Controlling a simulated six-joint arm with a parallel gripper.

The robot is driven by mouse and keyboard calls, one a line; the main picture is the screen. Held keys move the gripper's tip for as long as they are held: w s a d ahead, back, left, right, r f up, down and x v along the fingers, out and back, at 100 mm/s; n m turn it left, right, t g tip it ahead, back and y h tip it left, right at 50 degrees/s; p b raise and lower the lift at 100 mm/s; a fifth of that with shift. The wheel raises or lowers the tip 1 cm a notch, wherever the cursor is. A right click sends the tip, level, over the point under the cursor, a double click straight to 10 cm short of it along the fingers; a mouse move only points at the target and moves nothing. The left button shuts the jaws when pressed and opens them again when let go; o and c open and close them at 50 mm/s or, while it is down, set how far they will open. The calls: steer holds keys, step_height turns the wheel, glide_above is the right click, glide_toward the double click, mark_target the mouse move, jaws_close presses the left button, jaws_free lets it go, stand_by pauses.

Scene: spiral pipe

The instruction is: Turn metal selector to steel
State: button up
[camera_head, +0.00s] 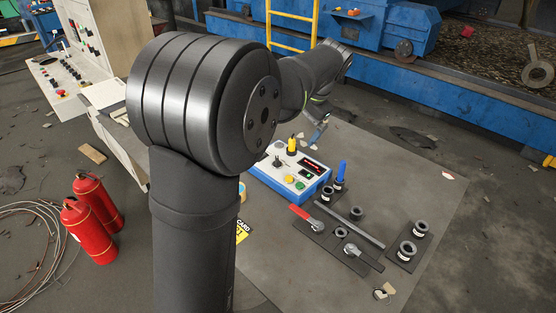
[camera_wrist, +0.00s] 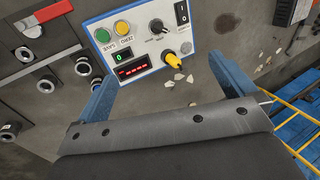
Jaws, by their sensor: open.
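A white control box with blue edges (camera_head: 283,187) stands on the table; it fills the upper middle of the wrist view (camera_wrist: 148,50). It carries a black rotary knob (camera_wrist: 158,27) with small unreadable marks around it, and a yellow knob (camera_wrist: 172,62), which also shows in the head view (camera_head: 292,145). I cannot read which knob is the metal selector or where it points. My gripper (camera_wrist: 163,73) is open, its two blue fingers wide apart on either side of the box's near edge. The yellow knob lies between the fingers, and neither visibly touches it.
A red-handled tool (camera_head: 302,214), a blue-handled item (camera_head: 341,170) and black rings (camera_head: 407,249) lie nearby. The table (camera_head: 425,185) is clear further right.

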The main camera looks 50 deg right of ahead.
steer(key=shift+s+r, duration=0.3)
steer(key=shift+r, duration=0.35)
